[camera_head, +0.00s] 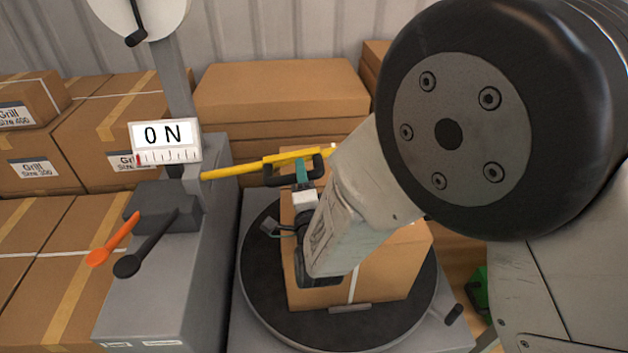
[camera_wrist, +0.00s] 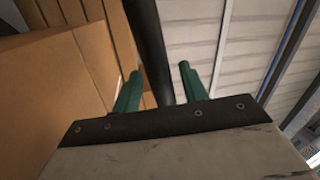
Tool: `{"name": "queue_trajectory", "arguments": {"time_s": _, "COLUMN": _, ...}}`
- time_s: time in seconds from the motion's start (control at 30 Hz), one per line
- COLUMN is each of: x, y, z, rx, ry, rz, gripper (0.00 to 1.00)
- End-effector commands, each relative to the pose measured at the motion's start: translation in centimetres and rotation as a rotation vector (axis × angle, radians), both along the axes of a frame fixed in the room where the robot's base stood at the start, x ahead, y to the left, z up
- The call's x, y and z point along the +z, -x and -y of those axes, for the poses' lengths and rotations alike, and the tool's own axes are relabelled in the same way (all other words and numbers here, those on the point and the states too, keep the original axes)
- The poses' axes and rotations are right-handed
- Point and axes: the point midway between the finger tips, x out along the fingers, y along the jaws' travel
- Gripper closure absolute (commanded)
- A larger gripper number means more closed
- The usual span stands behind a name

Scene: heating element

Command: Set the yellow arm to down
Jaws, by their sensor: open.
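The yellow arm (camera_head: 235,172) is a long bar reaching right from the grey post, nearly level and rising slightly to the right. A black handle (camera_head: 272,177) is at its right part. My gripper (camera_head: 302,168) is at this handle, its green fingers overlapping it in the head view; I cannot tell if they touch. In the wrist view my gripper (camera_wrist: 160,70) is open, with a dark bar (camera_wrist: 147,35) running up between and beyond the fingers. No yellow shows there.
A cardboard box (camera_head: 385,270) stands on a round black turntable (camera_head: 262,290) below the yellow arm. Stacked boxes (camera_head: 280,92) stand behind.

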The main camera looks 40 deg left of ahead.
Motion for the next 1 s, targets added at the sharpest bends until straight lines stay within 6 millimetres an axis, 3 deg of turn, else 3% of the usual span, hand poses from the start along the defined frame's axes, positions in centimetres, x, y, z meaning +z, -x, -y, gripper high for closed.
{"name": "queue_trajectory", "arguments": {"time_s": 0.17, "x": -0.3, "y": 1.3, "z": 0.8, "rx": 0.005, "ry": 0.003, "rz": -0.001, "gripper": 0.57}}
{"name": "queue_trajectory", "arguments": {"time_s": 0.5, "x": -1.3, "y": 4.7, "z": 4.8, "rx": -0.001, "ry": 0.002, "rz": -0.001, "gripper": 0.57}}
{"name": "queue_trajectory", "arguments": {"time_s": 0.87, "x": -1.5, "y": 5.2, "z": 5.6, "rx": -0.005, "ry": -0.001, "rz": -0.001, "gripper": 0.57}}
{"name": "queue_trajectory", "arguments": {"time_s": 1.0, "x": -1.5, "y": 5.2, "z": 5.5, "rx": -0.005, "ry": 0.000, "rz": 0.000, "gripper": 0.90}}
